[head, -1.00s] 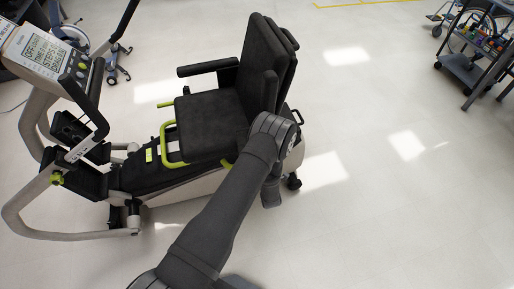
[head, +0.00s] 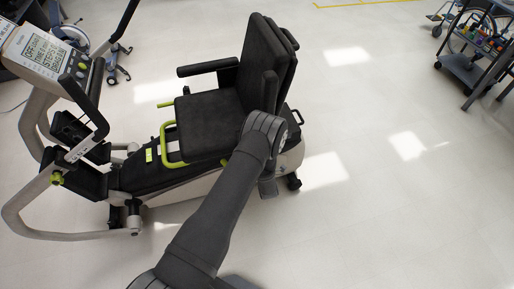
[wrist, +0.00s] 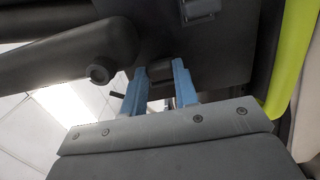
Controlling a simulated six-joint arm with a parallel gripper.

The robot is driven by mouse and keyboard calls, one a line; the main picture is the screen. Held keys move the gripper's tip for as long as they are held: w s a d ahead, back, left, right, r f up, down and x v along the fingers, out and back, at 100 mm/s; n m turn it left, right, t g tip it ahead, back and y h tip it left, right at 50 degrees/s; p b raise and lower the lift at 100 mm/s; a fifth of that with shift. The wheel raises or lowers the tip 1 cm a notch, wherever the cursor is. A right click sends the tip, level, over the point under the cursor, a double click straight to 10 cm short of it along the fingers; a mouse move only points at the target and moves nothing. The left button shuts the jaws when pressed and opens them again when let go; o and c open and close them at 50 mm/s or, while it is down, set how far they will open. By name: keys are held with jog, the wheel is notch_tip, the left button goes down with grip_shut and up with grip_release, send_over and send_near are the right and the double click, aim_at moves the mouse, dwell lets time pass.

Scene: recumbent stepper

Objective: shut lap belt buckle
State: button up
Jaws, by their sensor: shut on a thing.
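In the wrist view, the two blue fingers of my gripper (wrist: 158,80) are closed on a small dark block (wrist: 160,70), which looks like one part of the lap belt buckle. Another dark fitting with a grey slot, perhaps the other buckle part (wrist: 200,10), sits on the dark seat surface at the top, apart from the fingers. The seat (head: 210,125) of the stepper shows in the head view. There my own arm hides the fingers and the buckle.
A dark padded armrest (wrist: 55,60) with a round knob lies left of the fingers in the wrist view. A lime green bar (wrist: 290,60) runs along the right. In the head view, the stepper's console (head: 45,50) stands left, with open floor to the right.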

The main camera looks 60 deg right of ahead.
jog(key=shift+w+a, duration=0.1)
jog(key=w+a+m+g+h, duration=0.1)
jog(key=w+m+g, duration=0.5)
jog(key=m+g, duration=0.6)
jog(key=shift+a+g+h, duration=0.4)
jog(key=shift+g+h, duration=0.5)
jog(key=shift+g, duration=2.3)
jog(key=o, duration=1)
jog(key=shift+s, duration=0.1)
